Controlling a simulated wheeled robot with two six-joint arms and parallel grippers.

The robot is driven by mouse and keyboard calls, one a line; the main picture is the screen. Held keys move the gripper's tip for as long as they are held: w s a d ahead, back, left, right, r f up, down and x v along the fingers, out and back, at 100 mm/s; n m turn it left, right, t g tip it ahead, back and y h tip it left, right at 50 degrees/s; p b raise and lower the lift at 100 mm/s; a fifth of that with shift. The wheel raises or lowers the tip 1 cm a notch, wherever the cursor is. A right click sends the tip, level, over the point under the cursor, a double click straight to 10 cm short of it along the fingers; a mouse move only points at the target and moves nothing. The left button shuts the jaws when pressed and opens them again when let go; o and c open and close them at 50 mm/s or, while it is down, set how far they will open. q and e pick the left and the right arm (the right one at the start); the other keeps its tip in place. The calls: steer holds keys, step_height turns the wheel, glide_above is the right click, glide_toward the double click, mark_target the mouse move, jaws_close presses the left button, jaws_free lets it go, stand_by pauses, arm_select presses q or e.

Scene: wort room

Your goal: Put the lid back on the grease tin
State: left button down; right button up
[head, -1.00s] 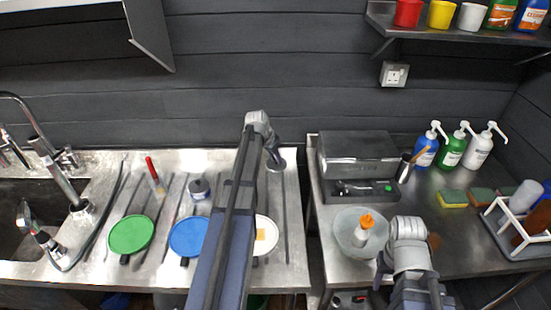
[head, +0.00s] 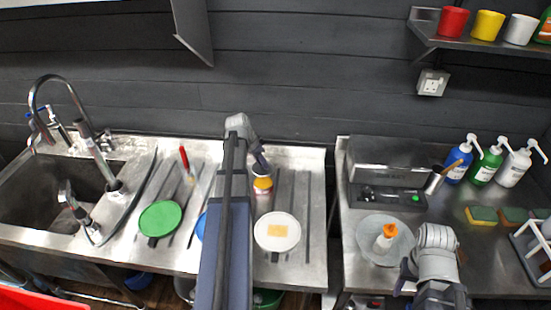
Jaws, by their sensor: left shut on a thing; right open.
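The grease tin (head: 262,185) stands on the steel drainer behind the white plate, with an orange and pale band on its side. My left gripper (head: 261,167) reaches down directly over it from behind and is shut on the lid. The lid is small and mostly hidden by the fingers; I cannot tell whether it touches the tin's rim. My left arm covers the drainer just left of the tin. My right gripper (head: 406,276) is open and empty, low beside the glass bowl, partly hidden by its own wrist.
A green plate (head: 160,218), a mostly hidden blue plate (head: 200,228) and a white plate (head: 277,240) lie on the drainer (head: 310,255). On the right counter, the glass bowl (head: 370,245) holds an orange-capped bottle (head: 384,240).

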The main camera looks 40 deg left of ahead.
mark_target(259, 171)
arm_select(q)
steer(key=shift+s+a+f, duration=0.1)
step_height(259, 171, down, 6)
steer(key=b, duration=0.6)
steer(key=shift+f, duration=0.15)
steer(key=shift+f+b, duration=0.15)
steer(key=shift+b, duration=0.2)
stand_by(1.7)
steer(key=shift+c, duration=0.8)
jaws_free()
steer(key=shift+r+p, duration=3.55)
steer(key=shift+r, duration=0.05)
